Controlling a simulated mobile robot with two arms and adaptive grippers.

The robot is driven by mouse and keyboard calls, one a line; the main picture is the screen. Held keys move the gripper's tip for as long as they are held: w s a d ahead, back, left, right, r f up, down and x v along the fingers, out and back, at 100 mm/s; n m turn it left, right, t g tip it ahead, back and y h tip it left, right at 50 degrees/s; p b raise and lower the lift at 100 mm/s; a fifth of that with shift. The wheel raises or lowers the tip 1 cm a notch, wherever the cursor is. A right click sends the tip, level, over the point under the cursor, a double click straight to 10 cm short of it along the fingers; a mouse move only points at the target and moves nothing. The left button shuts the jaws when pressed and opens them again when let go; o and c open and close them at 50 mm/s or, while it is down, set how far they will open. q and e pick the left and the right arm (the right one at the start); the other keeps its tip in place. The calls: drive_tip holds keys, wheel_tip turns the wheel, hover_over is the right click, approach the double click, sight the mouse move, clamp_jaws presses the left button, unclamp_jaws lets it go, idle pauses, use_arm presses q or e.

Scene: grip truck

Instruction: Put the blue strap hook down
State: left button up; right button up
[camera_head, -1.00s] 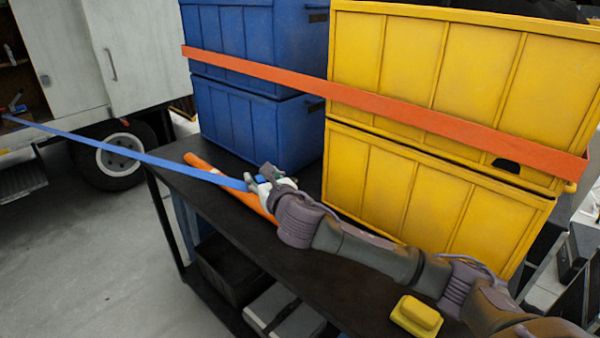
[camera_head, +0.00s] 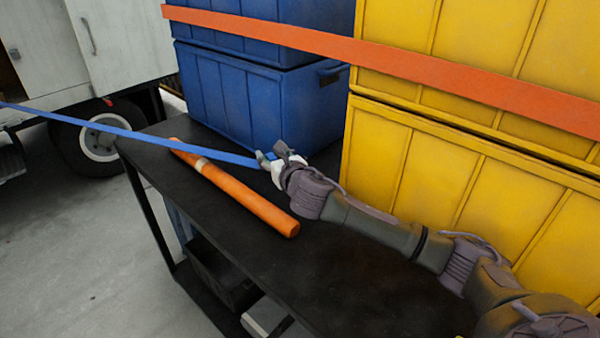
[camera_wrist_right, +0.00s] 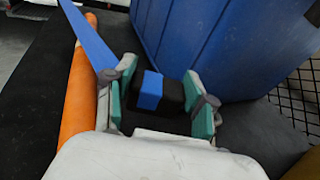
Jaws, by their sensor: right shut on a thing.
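My right gripper (camera_head: 271,160) is over the black cart top (camera_head: 330,285), between the orange tube and the blue crates. It is shut on the blue strap hook (camera_wrist_right: 149,89), which shows as a black and blue block between the green finger pads in the right wrist view. The blue strap (camera_head: 130,133) runs taut from the gripper to the truck at the left; it also shows in the right wrist view (camera_wrist_right: 88,40). I cannot tell whether the hook touches the cart top. My left gripper is not in view.
An orange tube (camera_head: 240,192) lies on the cart in front of the gripper. Stacked blue crates (camera_head: 225,100) stand behind it, and yellow crates (camera_head: 430,180) stand to the right, with an orange strap (camera_head: 420,65) across them. The front of the cart top is bare.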

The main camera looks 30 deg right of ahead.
drive_tip(key=w+d+f, duration=0.1)
drive_tip(key=d, duration=0.1)
drive_tip(key=d+f, duration=0.2)
drive_tip(key=d, duration=0.1)
drive_tip(key=w+d+f, duration=0.1)
drive_tip(key=d, duration=0.1)
drive_tip(key=shift+w+d+f+p, duration=0.35)
drive_tip(key=shift+d, duration=0.05)
drive_tip(key=shift+d+f, duration=0.1)
drive_tip(key=shift+f, duration=2)
drive_tip(key=o, duration=1)
drive_tip(key=shift+d, duration=0.1)
drive_tip(key=shift+c, duration=0.2)
drive_tip(key=shift+o, duration=1.3)
drive_tip(key=shift+s, duration=0.2)
drive_tip(key=shift+s+d+r, duration=0.15)
drive_tip(key=shift+s, duration=0.05)
drive_tip(key=shift+w+a, duration=0.15)
drive_tip(key=shift+a, duration=0.15)
